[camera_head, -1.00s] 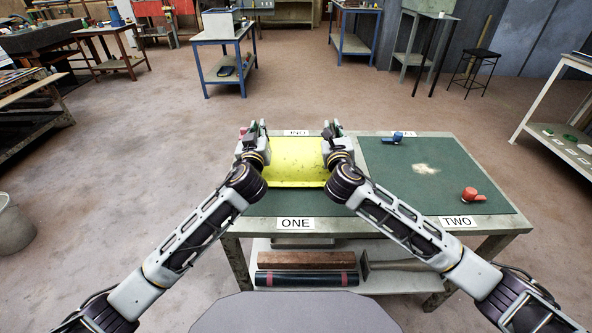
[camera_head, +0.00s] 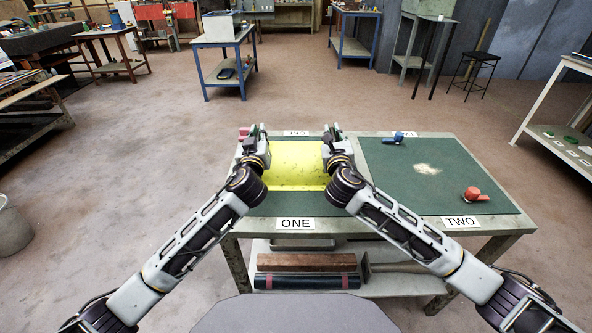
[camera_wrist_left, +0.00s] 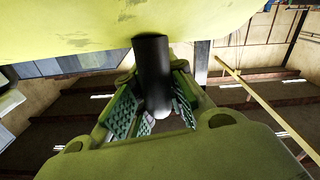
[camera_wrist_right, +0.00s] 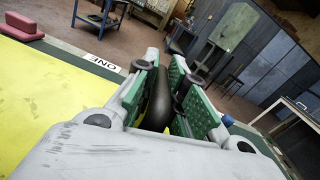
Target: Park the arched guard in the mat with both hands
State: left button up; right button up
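The yellow arched guard (camera_head: 297,163) is over the left green mat (camera_head: 285,206), the one beside the ONE label. Whether it touches the mat is hidden. My left gripper (camera_head: 254,135) is at its left side. In the left wrist view, the green-padded fingers (camera_wrist_left: 153,112) flank a black handle (camera_wrist_left: 152,62) under the yellow shell. My right gripper (camera_head: 332,134) is at its right side. In the right wrist view, the fingers (camera_wrist_right: 168,88) close around another black handle (camera_wrist_right: 158,105).
A pink-red block (camera_wrist_right: 25,25) sits beyond the guard's left side. The lower shelf holds bars and a mallet-like tool (camera_head: 390,267).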

pick_arm(q)
jog(key=shift+o, duration=1.2)
jog(key=shift+a, duration=0.1)
pick_arm(e)
jog(key=shift+o, duration=1.2)
jog(key=shift+d, duration=0.1)
pick_arm(q)
jog(key=shift+o, duration=0.2)
jog(key=shift+s, duration=0.15)
pick_arm(e)
jog(key=shift+o, duration=0.2)
pick_arm(q)
jog(key=shift+s, duration=0.15)
jog(key=s, duration=0.7)
jog(key=shift+s, duration=0.25)
pick_arm(e)
jog(key=shift+s, duration=0.2)
jog(key=s, duration=1.1)
jog(key=shift+s, duration=0.3)
